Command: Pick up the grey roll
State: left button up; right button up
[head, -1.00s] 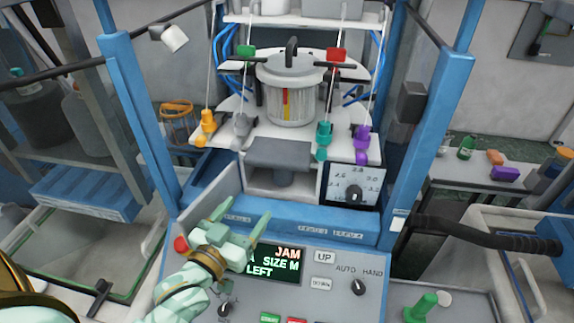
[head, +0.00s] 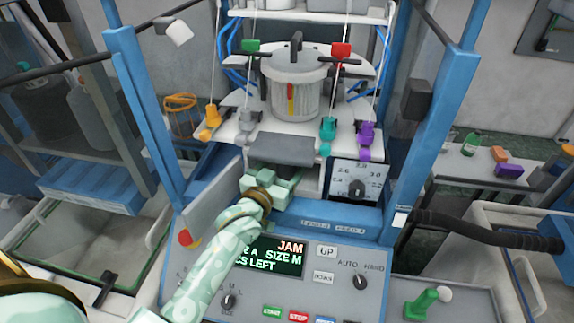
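A dark grey, wide rounded piece (head: 281,149) sits at the front of the machine below the metal drum; it may be the top of the grey roll. In the shadowed opening under it, a darker grey part shows just beyond my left gripper (head: 275,178). My pale green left gripper reaches into this opening from the front. Its fingertips are partly hidden in shadow, and I cannot tell whether they touch or close on anything. My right gripper is not in view.
The control panel with a JAM display (head: 272,257) lies below my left arm. Blue posts (head: 440,130) frame the machine on both sides. A dial plate (head: 357,184) is right of the opening. A grey side panel (head: 205,215) stands open at left.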

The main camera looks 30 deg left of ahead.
pick_arm(q)
jog(key=shift+s, duration=0.15)
jog(key=c, duration=1.1)
jog(key=shift+o, duration=0.2)
